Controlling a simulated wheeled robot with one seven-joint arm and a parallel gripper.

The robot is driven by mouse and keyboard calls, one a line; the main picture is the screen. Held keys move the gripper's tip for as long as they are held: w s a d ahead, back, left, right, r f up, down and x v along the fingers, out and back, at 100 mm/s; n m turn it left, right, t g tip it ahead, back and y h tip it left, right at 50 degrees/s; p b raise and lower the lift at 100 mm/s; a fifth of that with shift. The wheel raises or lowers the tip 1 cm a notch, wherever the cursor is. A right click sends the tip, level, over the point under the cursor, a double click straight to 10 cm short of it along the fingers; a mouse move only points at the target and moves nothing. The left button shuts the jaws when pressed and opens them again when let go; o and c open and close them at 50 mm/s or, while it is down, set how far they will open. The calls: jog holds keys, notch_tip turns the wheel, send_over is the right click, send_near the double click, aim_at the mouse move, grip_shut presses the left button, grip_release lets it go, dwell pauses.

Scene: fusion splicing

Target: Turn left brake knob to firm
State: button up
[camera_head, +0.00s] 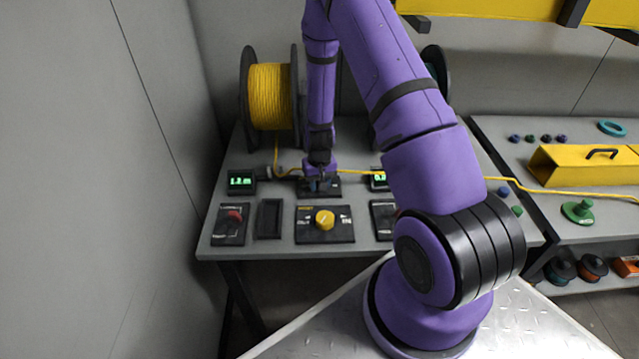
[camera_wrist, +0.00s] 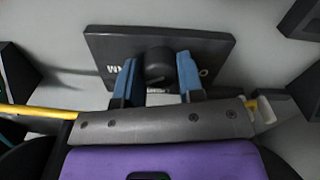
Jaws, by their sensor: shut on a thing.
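The left brake knob (camera_wrist: 158,65) is a round black knob on a dark plate (camera_wrist: 218,45) with white lettering, partly hidden. In the wrist view, the two blue fingers of my gripper (camera_wrist: 157,72) stand on either side of it and are shut on it. In the head view, my gripper (camera_head: 320,182) points down at this plate (camera_head: 335,189) on the grey bench, in front of the yellow spool (camera_head: 270,96). The knob itself is hidden there by the gripper. I cannot read which setting the knob points to.
A yellow cable (camera_head: 288,172) runs from the spool across the bench behind the plate. A lit display (camera_head: 241,181), a panel with a red lever (camera_head: 233,217) and a yellow knob (camera_head: 325,219) are close by. My arm hides part of the bench's right side.

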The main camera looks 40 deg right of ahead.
jog(key=o, duration=0.9)
jog(key=shift+r, duration=0.1)
notch_tip(320, 180, up, 11)
jog(key=shift+f, duration=0.15)
dwell(0.5)
jog(key=s+a+r+n+t, duration=0.1)
jog(key=s+a+r, duration=0.1)
jog(key=r, duration=0.6)
jog(key=s+a+r+t, duration=0.1)
jog(key=s+a+r, duration=0.15)
jog(key=r, duration=0.55)
jog(key=s+a+r+n, duration=0.1)
jog(key=a+r, duration=0.2)
jog(key=r, duration=0.5)
jog(key=s+a+r+t, duration=0.1)
jog(key=s+r, duration=0.3)
jog(key=s, duration=0.3)
jog(key=s+a+r+n+t, duration=0.1)
jog(key=s+a+r, duration=0.1)
jog(key=s+r, duration=0.3)
jog(key=s+a+r+n+t, duration=0.1)
jog(key=s+a+r, duration=0.1)
jog(key=s+r, duration=0.3)
jog(key=shift+s+a+r, duration=0.1)
jog(key=shift+s+a, duration=0.05)
jog(key=shift+s, duration=0.85)
jog(key=shift+s+a+r, duration=0.1)
jog(key=shift+s, duration=0.9)
